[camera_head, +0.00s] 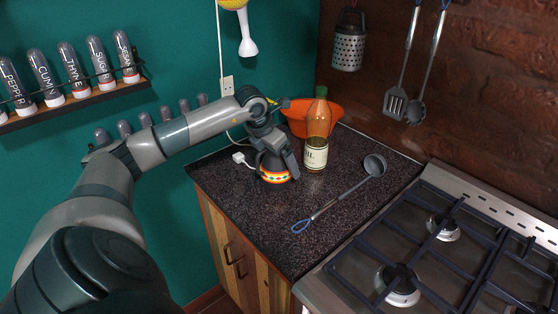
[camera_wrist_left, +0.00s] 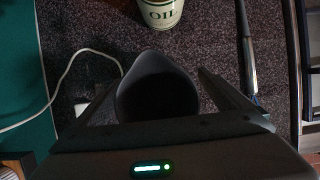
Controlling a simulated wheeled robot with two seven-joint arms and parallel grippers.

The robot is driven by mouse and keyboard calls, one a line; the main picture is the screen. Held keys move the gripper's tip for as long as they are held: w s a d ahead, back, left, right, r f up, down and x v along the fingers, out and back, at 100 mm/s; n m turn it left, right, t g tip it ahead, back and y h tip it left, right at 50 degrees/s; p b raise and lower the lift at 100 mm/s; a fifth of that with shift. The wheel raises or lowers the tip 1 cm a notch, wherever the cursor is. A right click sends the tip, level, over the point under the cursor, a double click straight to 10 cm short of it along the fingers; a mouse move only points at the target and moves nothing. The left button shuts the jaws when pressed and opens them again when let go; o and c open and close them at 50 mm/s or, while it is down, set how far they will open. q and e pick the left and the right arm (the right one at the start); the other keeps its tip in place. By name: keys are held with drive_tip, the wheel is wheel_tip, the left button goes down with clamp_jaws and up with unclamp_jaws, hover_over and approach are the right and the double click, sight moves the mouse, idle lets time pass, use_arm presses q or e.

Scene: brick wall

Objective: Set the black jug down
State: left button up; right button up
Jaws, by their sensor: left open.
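The black jug (camera_head: 274,174), with a red, yellow and green band near its base, stands upright on the dark speckled countertop (camera_head: 328,199) near its left side. In the left wrist view I look down into the jug's dark open mouth (camera_wrist_left: 158,92). My left gripper (camera_head: 279,155) is at the jug from above, and its arm hides part of it. In the left wrist view the left gripper's fingers (camera_wrist_left: 160,100) are spread on either side of the jug, with a gap on the right. My right gripper is not in view.
An oil bottle (camera_head: 317,135) stands close behind the jug to the right, with an orange bowl (camera_head: 297,118) behind it. A ladle (camera_head: 341,194) lies to the right. A white plug and cable (camera_head: 240,158) lie left of the jug. The gas stove (camera_head: 440,262) is at the right.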

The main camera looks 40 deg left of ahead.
use_arm(q)
drive_tip(key=shift+r, duration=0.1)
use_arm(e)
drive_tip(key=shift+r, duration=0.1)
use_arm(q)
drive_tip(key=shift+s+r, duration=0.1)
drive_tip(key=shift+r, duration=0.1)
drive_tip(key=b+v, duration=0.2)
drive_tip(key=v, duration=0.8)
drive_tip(key=shift+r+b, duration=0.1)
drive_tip(key=shift+b, duration=0.25)
drive_tip(key=shift+s+r, duration=0.25)
drive_tip(key=shift+r, duration=0.4)
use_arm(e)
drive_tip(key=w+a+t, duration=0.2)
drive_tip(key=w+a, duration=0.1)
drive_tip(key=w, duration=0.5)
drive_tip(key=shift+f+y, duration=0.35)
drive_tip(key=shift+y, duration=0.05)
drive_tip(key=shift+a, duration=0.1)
